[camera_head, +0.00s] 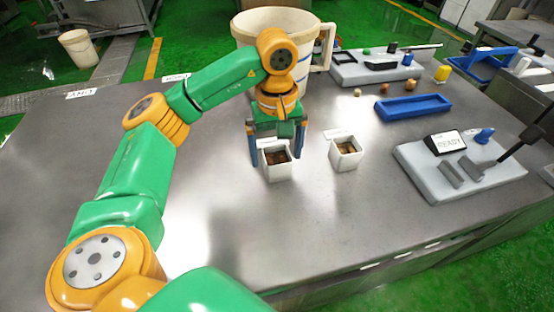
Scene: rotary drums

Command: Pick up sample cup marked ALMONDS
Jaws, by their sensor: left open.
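Two small white square sample cups with brown contents stand on the steel table (110,150). The left cup (279,172) is directly below and between the fingers of my left gripper (276,160). The right cup (346,164) stands a short way to its right, clear of the gripper. Each cup has a small white label at its back, too small to read, so I cannot tell which is ALMONDS. My left gripper points down and is open, with a finger on either side of the left cup. I cannot tell whether the fingers touch it. My right gripper does not show.
A large cream bucket (322,50) with a handle stands behind my left arm. A blue tray (413,107) lies at the back right. A grey block with a READY sign (446,143) is at right. Small round items lie near another grey board (347,72). The front table area is clear.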

